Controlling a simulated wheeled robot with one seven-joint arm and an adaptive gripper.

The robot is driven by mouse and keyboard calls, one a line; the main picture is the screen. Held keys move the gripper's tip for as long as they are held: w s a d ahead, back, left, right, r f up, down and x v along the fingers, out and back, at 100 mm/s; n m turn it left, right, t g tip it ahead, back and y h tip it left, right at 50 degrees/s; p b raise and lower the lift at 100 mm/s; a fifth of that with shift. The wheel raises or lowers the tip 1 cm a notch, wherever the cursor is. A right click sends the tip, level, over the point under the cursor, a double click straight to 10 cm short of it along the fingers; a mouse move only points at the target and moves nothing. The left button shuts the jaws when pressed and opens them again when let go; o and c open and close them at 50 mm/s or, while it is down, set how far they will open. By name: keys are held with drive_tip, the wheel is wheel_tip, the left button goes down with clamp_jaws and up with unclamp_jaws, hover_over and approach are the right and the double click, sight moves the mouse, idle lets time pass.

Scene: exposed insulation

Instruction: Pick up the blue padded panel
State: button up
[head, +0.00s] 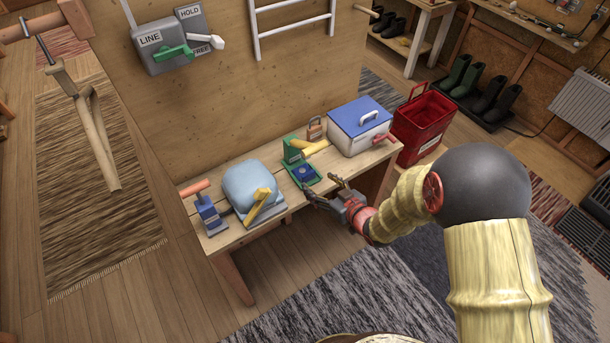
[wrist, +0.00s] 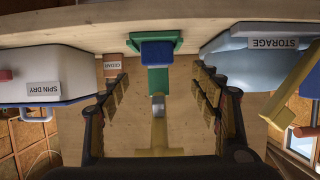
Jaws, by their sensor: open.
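A small dark blue pad (head: 304,172) lies on the flat base of a green device (head: 292,152) with a yellow lever, on the wooden bench. The pad shows in the wrist view (wrist: 157,52) in front of the green part. A larger pale blue, puffy block (head: 249,184) sits to its left on a grey base; its side shows in the wrist view (wrist: 232,48), labelled STORAGE. I cannot tell which is the padded panel. My gripper (head: 325,187) is open and empty near the bench's front edge, beside the green device, with the small pad ahead between its fingers (wrist: 160,80).
A white SPIN DRY box (head: 361,130) with a blue lid stands at the bench's right. A blue clamp-like tool (head: 208,212) is at the left end. A red bin (head: 424,122) stands on the floor beyond the bench.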

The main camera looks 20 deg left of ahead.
sight(309, 174)
drive_tip(key=b+x, duration=0.1)
drive_tip(key=x, duration=0.5)
drive_tip(key=shift+w+f+b, duration=0.2)
drive_tip(key=shift+w+b, duration=0.15)
drive_tip(key=shift+b, duration=0.05)
drive_tip(key=shift+c, duration=0.7)
drive_tip(key=c, duration=1)
